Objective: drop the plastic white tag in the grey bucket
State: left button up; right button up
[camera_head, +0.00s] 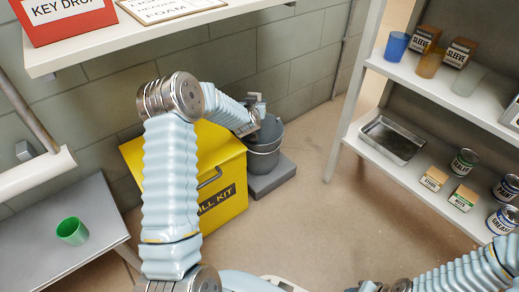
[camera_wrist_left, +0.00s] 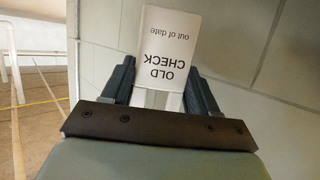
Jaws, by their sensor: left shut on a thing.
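The white plastic tag (camera_wrist_left: 165,50) shows in the left wrist view, upside down, with the words "OLD CHECK out of date". My left gripper (camera_wrist_left: 161,88) is shut on it, one dark finger on each side. In the head view the left gripper (camera_head: 258,112) is at the end of my arm, over the grey bucket (camera_head: 264,158) or its rim; the exact height is hard to tell. The bucket stands on a low grey platform by the wall, and my arm hides part of its mouth. My right arm enters at the lower right; its fingertips are not visible.
A yellow spill kit box (camera_head: 222,170) stands just left of the bucket. A white shelf (camera_head: 130,35) hangs above. A grey bench (camera_head: 60,210) with a green cup (camera_head: 72,231) is at left. A shelving unit (camera_head: 420,165) with cups, cans and a tray is at right. Floor between is clear.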

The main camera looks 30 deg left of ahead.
pick_arm(q)
notch_tip(320, 180, down, 4)
jog(key=shift+f+b, duration=0.25)
jog(key=shift+b, duration=0.9)
pick_arm(e)
notch_tip(320, 180, down, 3)
jog(key=shift+r, duration=0.1)
pick_arm(q)
jog(key=o, duration=1.1)
